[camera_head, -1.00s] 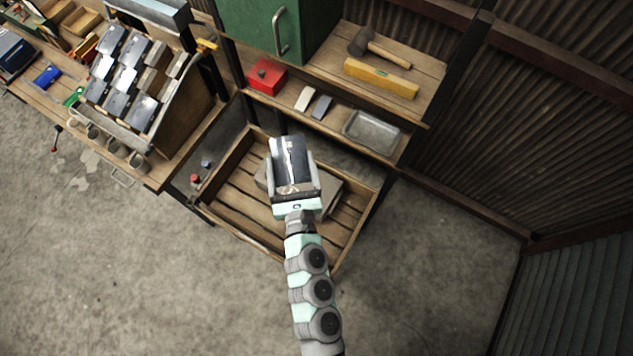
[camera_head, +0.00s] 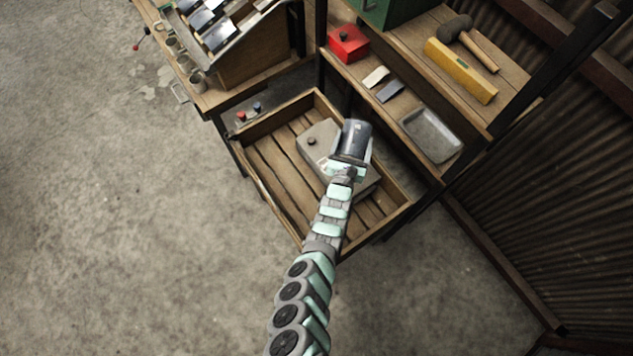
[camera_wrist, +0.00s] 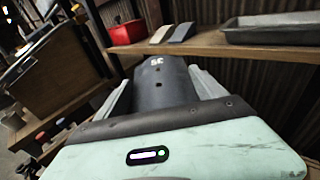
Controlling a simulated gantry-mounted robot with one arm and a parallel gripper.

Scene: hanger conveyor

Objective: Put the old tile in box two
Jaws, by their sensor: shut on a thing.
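A dark curved tile (camera_head: 354,137) with small pale marks is held between the fingers of my gripper (camera_head: 351,150). In the wrist view the tile (camera_wrist: 162,88) stands out ahead between the two grey fingers, with small holes in its face. My gripper is shut on it above the right part of a slatted wooden crate (camera_head: 268,178). A grey slab (camera_head: 316,143) with a dark round spot lies in the crate, partly hidden by the tile and gripper. I see no number on the crate, so I cannot tell if it is box two.
A shelf behind the crate holds a red box (camera_head: 348,43), two small flat pieces and a grey metal tray (camera_head: 431,134). Above are a yellow level (camera_head: 460,70) and a mallet (camera_head: 467,42). A bench with a tile rack (camera_head: 255,50) stands left. Red and blue buttons (camera_head: 249,111) sit beside the crate.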

